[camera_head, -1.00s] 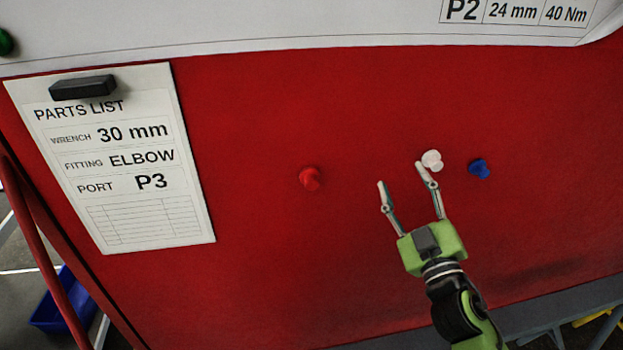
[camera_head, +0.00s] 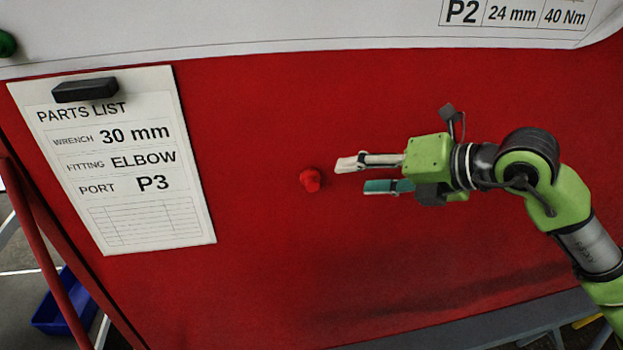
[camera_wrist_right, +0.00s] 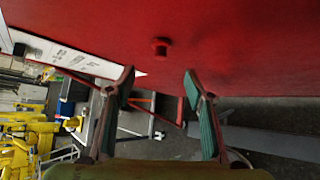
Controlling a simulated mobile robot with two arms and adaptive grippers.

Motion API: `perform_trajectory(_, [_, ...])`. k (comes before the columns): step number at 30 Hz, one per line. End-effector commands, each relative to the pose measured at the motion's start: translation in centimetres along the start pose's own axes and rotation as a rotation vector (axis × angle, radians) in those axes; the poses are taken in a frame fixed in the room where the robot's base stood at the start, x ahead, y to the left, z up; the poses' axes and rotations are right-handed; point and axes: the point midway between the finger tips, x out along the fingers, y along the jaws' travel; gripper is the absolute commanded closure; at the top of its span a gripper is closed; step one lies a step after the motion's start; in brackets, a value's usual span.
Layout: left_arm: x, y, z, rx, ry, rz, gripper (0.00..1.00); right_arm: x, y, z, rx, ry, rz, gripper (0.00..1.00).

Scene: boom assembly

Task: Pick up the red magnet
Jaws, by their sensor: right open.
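The red magnet (camera_head: 310,180) is a small knob on the red panel, left of my right gripper in the head view. It also shows near the top middle of the right wrist view (camera_wrist_right: 161,47), beyond the fingertips. My right gripper (camera_head: 354,176) is open and empty, its fingers pointing left toward the magnet with a gap between them and it. In the right wrist view, the two fingers (camera_wrist_right: 159,78) stand apart with nothing between them. My left gripper is not in view.
A parts list sheet (camera_head: 150,205) hangs on the panel (camera_head: 270,270) at the left under a black magnet (camera_head: 85,89). A white sheet (camera_head: 300,25) runs along the top, with a green magnet (camera_head: 7,43) at its left. A blue bin (camera_head: 62,308) sits low at the left.

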Motion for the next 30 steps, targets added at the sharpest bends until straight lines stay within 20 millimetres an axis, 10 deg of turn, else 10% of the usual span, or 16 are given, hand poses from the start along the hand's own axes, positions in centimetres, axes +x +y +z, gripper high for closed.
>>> perform_trajectory(9, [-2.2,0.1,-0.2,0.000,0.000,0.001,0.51,5.9,0.3,-0.1,0.002,0.005,0.005,0.51])
perform_trajectory(30, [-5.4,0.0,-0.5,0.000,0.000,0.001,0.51,12.5,-0.2,-0.2,0.001,0.004,0.005,0.51])
